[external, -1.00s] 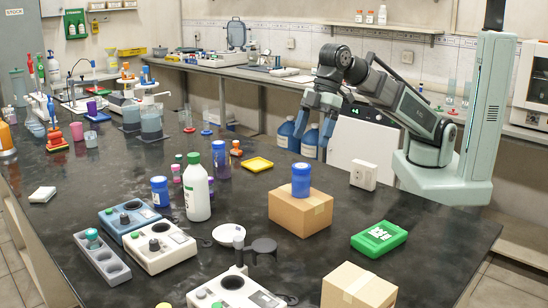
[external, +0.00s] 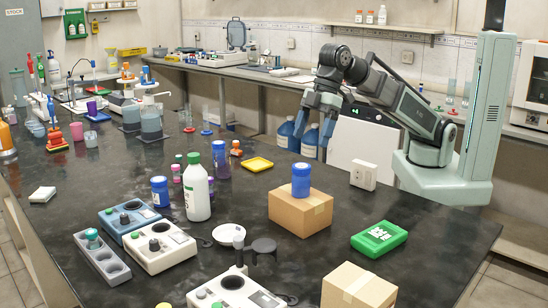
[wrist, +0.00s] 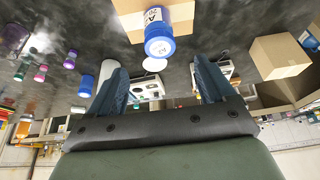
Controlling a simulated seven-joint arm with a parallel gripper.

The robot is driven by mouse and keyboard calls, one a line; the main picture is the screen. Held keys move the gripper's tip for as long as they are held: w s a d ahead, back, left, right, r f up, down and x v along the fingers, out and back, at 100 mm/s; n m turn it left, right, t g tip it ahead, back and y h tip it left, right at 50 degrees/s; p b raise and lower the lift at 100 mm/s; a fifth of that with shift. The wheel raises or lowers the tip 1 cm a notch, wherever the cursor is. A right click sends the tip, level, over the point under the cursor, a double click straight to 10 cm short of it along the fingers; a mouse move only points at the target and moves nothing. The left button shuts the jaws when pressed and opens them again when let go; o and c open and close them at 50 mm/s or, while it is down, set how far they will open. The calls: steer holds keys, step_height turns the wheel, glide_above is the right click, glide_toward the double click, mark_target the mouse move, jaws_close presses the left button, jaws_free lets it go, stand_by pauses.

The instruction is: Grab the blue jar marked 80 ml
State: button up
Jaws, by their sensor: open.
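One blue jar (external: 301,180) with a blue lid stands upright on a cardboard box (external: 290,214). In the wrist view this jar (wrist: 168,28) shows part of a white label, whose marking I cannot read for sure. A second blue jar (external: 160,191) with a white label stands on the black bench, left of a white bottle with a green cap (external: 196,188). I cannot tell which jar is marked 80 ml. My gripper (external: 313,138) is open and empty, pointing down, above and behind the box. Its two blue-grey fingers show apart in the wrist view (wrist: 162,80).
A green box (external: 379,239) and another cardboard box (external: 358,288) are at the right front. A yellow tray (external: 257,164), a purple cylinder (external: 221,160) and stirrer devices (external: 158,246) crowd the left and middle. Bench right of the jar's box is partly clear.

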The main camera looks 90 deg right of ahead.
steer(key=n+g+h, duration=0.3)
steer(key=n, duration=1.8)
glide_above(158, 179)
step_height(158, 179, down, 5)
step_height(158, 179, down, 14)
steer(key=shift+s+r, duration=0.1)
steer(key=shift+a, duration=0.1)
